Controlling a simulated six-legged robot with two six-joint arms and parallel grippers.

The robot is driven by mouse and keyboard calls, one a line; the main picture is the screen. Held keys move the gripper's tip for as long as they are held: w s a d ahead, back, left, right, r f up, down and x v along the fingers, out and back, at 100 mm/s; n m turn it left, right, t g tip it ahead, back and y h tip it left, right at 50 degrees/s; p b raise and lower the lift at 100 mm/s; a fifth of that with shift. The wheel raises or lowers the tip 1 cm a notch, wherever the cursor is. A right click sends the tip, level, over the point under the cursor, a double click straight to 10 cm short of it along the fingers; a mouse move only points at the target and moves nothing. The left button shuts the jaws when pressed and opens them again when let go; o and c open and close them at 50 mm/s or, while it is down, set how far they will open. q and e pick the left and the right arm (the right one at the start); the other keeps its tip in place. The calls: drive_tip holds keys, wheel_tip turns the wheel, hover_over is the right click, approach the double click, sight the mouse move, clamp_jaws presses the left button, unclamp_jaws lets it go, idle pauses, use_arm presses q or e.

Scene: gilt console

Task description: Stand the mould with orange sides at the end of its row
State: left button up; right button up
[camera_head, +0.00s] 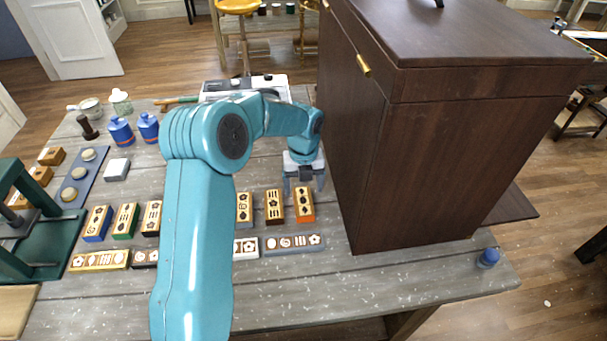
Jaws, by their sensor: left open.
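The mould with orange sides (304,206) is at the right end of a row on the grey table, its pale carved face showing and an orange side below. Beside it to the left are a dark reddish mould (274,207) and a pale-faced mould (244,209). My left arm hides the middle of the row. Further left are a mould with blue sides (97,223), one with green sides (125,220) and a dark one (151,217). My left gripper (305,184) is open, fingers pointing down, just behind the orange mould. Whether it touches the mould cannot be told. My right gripper is not in view.
A tall dark wooden cabinet (440,160) stands close to the right of my left gripper. Flat carved strips (294,244) lie in front of the row. A dark green press (30,225), blue jars (121,132) and a grey tray (84,178) are at the left.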

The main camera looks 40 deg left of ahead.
sight(303, 201)
use_arm(q)
wheel_tip(303, 201, up, 7)
drive_tip(key=shift+b, duration=0.45)
drive_tip(key=shift+f, duration=0.15)
drive_tip(key=shift+s+d, duration=0.1)
drive_tip(key=shift+s, duration=0.05)
